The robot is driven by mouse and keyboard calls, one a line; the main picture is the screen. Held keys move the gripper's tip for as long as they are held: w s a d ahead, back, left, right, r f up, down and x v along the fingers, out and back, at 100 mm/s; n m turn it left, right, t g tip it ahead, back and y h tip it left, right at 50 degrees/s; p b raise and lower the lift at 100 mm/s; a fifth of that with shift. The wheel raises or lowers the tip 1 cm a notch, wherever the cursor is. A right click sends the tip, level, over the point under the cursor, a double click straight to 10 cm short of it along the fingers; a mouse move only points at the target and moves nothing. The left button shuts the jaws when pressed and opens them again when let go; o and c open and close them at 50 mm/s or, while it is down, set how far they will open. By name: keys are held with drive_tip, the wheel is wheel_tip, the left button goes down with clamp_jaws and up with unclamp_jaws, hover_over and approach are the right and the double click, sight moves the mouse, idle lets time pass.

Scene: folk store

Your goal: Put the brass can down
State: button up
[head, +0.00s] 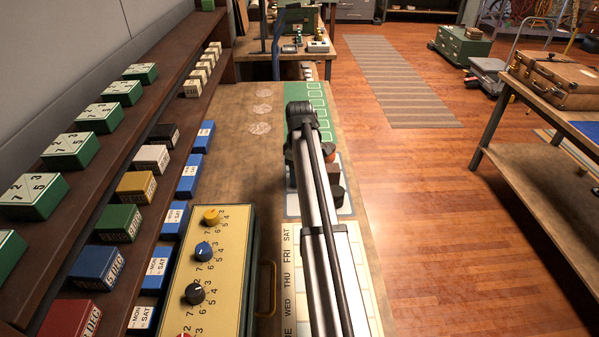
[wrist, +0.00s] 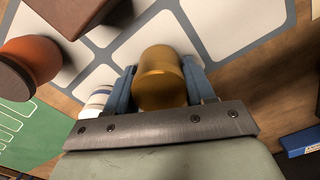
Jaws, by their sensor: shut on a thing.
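The brass can (wrist: 161,80) is between the two blue fingers of my gripper (wrist: 160,84) in the wrist view, and the gripper is shut on it. Its round top faces the camera. Behind it is a mat of pale cells with grey lines (wrist: 241,24); I cannot tell whether the can touches it. In the head view my arm hides the can and the fingertips, and the edge of the pale mat (head: 292,205) shows beside the arm.
A yellow-faced dial box (head: 222,262) stands front left. Shelves of coloured blocks line the left. A green mat (head: 300,100) lies farther back.

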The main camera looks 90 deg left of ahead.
drive_tip(key=shift+f, duration=0.1)
drive_tip(key=o, duration=1.1)
drive_tip(key=shift+o, duration=0.2)
wheel_tip(320, 180, up, 12)
drive_tip(key=shift+r, duration=0.1)
